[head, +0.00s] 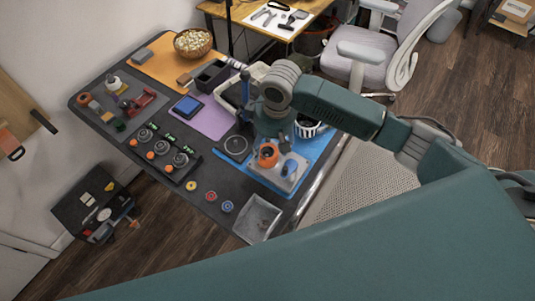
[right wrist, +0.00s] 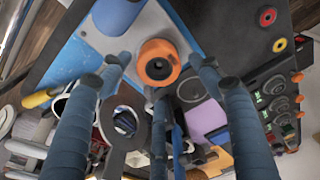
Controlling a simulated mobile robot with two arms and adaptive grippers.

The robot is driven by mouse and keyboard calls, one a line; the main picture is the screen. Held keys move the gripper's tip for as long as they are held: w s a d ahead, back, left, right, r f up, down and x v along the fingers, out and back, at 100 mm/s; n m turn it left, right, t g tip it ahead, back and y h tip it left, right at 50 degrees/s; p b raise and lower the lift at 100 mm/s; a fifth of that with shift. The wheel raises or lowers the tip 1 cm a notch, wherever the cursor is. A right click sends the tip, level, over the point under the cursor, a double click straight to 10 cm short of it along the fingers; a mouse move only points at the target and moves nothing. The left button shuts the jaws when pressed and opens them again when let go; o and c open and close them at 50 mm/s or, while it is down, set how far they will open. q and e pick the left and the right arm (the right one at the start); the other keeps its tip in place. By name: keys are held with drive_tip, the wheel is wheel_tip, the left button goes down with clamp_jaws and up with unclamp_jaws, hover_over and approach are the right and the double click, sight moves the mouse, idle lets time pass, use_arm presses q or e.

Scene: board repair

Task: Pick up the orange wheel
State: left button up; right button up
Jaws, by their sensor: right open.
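The orange wheel (head: 267,155) stands on a light grey plate (head: 261,173) near the right edge of the workbench, with a blue wheel (head: 290,166) beside it. My right gripper (head: 270,134) hangs just above and behind the orange wheel in the head view. In the right wrist view the orange wheel (right wrist: 159,61) lies between and beyond the spread blue-grey fingers, its dark centre hole facing the camera. The right gripper is open and holds nothing. I cannot tell whether a finger touches the wheel. My left gripper is not in view.
A blue mat (head: 317,147) lies under the plate. A black ring (head: 235,147) lies left of it, and a grey bin (head: 258,217) stands at the front corner. Small yellow (head: 191,186), red and blue discs lie on the dark bench.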

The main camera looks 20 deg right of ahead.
sight(267, 154)
drive_tip(key=shift+w+f, duration=0.1)
drive_tip(key=shift+f, duration=0.3)
drive_tip(key=shift+w+f, duration=0.1)
drive_tip(key=shift+f, duration=0.2)
drive_tip(key=f, duration=0.1)
drive_tip(key=f+p, duration=0.1)
drive_tip(key=f, duration=0.2)
drive_tip(key=shift+w+f, duration=0.15)
drive_tip(key=shift+w, duration=0.2)
drive_tip(key=shift+f, duration=0.2)
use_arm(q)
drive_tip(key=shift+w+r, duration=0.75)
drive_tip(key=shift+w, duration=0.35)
use_arm(e)
drive_tip(key=shift+w, duration=0.1)
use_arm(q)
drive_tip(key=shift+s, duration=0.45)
use_arm(e)
drive_tip(key=c, duration=1)
